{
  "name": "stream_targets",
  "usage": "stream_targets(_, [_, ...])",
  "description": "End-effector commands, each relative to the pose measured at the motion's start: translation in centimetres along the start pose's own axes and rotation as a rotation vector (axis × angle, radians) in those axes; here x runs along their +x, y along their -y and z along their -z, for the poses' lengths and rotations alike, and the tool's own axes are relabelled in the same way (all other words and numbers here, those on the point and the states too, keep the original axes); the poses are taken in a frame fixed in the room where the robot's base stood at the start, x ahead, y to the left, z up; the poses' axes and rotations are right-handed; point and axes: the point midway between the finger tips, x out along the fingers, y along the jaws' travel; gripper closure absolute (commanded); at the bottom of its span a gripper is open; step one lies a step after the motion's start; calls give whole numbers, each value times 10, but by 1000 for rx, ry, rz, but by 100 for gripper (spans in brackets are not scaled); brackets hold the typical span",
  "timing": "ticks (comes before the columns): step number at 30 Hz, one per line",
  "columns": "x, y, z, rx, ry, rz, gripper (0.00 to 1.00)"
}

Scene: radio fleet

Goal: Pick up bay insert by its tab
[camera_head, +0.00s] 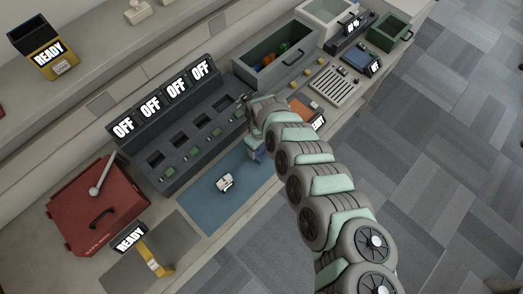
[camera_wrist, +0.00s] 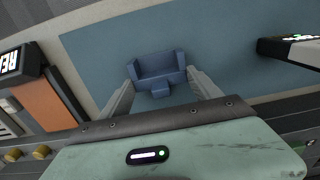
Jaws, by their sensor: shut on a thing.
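The bay insert (camera_wrist: 158,66) is a small blue open-topped piece with a tab (camera_wrist: 160,89) on the side nearest my palm. My gripper (camera_wrist: 161,78) is shut on the insert, with one pale finger on each side. The exact finger contact is hard to see. In the head view, part of the blue insert (camera_head: 257,154) shows under my wrist, over the right end of the blue mat (camera_head: 208,212); the arm hides the rest. I cannot tell whether it touches the mat.
A dark charger rack (camera_head: 190,140) with several bays and OFF displays stands behind the mat. A small white-topped device (camera_head: 225,182) lies on the mat. A red toolbox (camera_head: 97,205) is at left, a grey bin (camera_head: 275,55) behind. The mat's left part is mostly clear.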

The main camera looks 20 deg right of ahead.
Motion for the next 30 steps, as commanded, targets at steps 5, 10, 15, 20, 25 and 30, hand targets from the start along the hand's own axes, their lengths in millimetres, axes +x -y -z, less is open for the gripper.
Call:
stream_targets(5, [0,0,0,0,0,0,68])
stream_targets(10, [0,0,0,0,0,0,68])
stream_targets(15, [-3,0,1,-1,-1,-1,68])
stream_targets(20, [-16,-3,1,1,-3,-3,68])
stream_targets(25, [-44,-4,-1,0,0,-6,68])
stream_targets(30, [-90,-4,-2,0,2,-9,68])
